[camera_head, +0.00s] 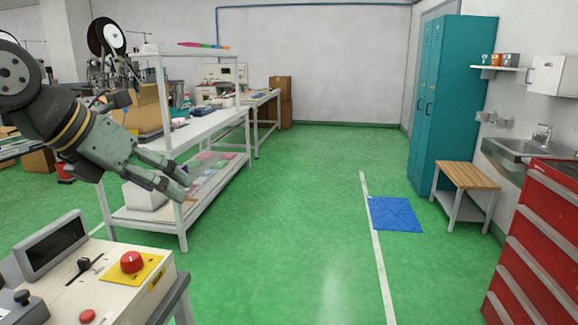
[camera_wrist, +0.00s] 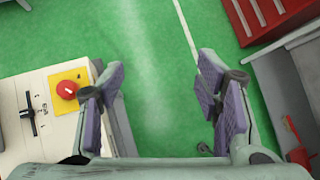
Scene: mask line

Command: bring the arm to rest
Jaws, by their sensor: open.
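My gripper (camera_head: 178,181) is raised at the left in the head view, pointing right and slightly down, in front of the white workbench. In the wrist view my gripper (camera_wrist: 160,95) shows two fingers with purple pads set wide apart. It is open, and nothing is between the fingers but green floor. A control panel (camera_head: 100,282) stands below my gripper, with a red emergency button (camera_head: 131,262) on a yellow plate. The button also shows in the wrist view (camera_wrist: 67,90), left of the left finger. My gripper touches nothing that I can see.
A white workbench (camera_head: 215,124) with a lower shelf stands behind my gripper. Teal lockers (camera_head: 451,105), a wooden-topped stool (camera_head: 466,176), a sink (camera_head: 520,149) and a red drawer cabinet (camera_head: 540,235) line the right. A blue mat (camera_head: 395,214) lies on the floor. The middle floor is clear.

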